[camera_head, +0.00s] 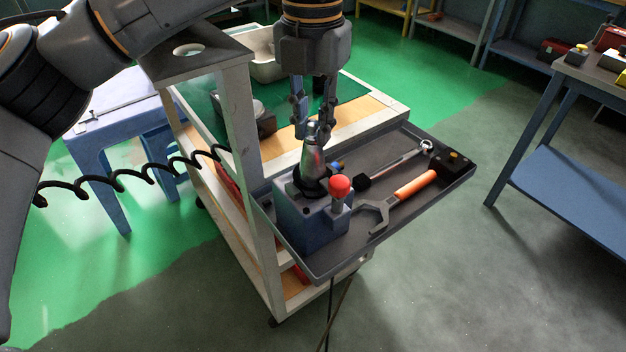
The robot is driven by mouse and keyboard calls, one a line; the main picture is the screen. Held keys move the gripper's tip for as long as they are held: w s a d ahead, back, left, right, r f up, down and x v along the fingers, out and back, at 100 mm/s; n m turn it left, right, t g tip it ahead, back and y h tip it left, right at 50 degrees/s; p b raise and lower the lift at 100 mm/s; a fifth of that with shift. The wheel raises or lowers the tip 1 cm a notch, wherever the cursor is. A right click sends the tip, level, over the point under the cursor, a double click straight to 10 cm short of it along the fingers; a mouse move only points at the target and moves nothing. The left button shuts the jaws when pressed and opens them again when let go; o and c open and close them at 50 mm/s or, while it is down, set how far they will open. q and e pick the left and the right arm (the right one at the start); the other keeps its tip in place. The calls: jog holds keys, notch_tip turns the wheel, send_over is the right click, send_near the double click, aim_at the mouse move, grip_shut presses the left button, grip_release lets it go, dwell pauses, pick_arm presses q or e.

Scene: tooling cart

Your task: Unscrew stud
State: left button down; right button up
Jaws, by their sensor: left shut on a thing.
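My left gripper (314,130) comes down from the top middle, with its fingers shut around the small top end of a silver tapered tool holder (312,160). I take this small top piece to be the stud (313,129); the fingers partly hide it. The tool holder stands upright in a black ring on a blue-grey block (306,226), beside a lever with a red knob (340,185). The block sits on the left part of the dark side tray of the cart. My right gripper does not show.
The dark tray (440,195) also holds an orange-handled spanner (415,186), a ratchet-like tool (400,160) and a small black box (454,163). A cart post (238,115) rises left of the block. A blue bench (575,190) stands at the right, beyond open floor.

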pick_arm(q)
jog(key=shift+n, duration=0.3)
jog(key=c, duration=1.1)
grip_release()
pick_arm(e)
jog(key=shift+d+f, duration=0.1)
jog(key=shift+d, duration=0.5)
